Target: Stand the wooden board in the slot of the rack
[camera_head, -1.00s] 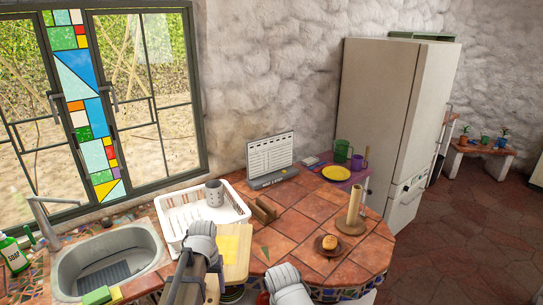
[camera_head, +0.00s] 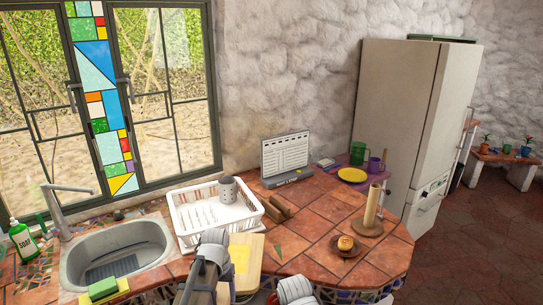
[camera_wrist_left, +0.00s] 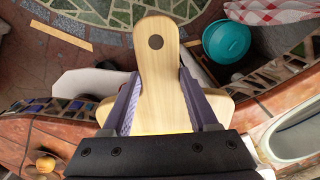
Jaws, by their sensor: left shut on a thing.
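The wooden board (camera_head: 254,261) is pale, with a handle and a round hole that show in the left wrist view (camera_wrist_left: 156,70). A yellow patch shows on it in the head view. My left gripper (camera_wrist_left: 160,88) is shut on the board, with purple fingers on both sides of its handle. In the head view the left gripper (camera_head: 213,245) is at the counter's near edge, partly covering the board. The rack (camera_head: 278,208) is a small brown wooden piece on the tiles; its slot is hard to make out. My right gripper (camera_head: 295,291) is at the bottom edge, its fingers not clear.
A white dish basket (camera_head: 190,221) with a grey cup (camera_head: 228,189) stands left of the rack. A calendar (camera_head: 286,157) stands behind it. A paper-roll holder (camera_head: 371,212) and a bun on a plate (camera_head: 345,246) are to the right. The sink (camera_head: 72,262) is at left. Tiles between are clear.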

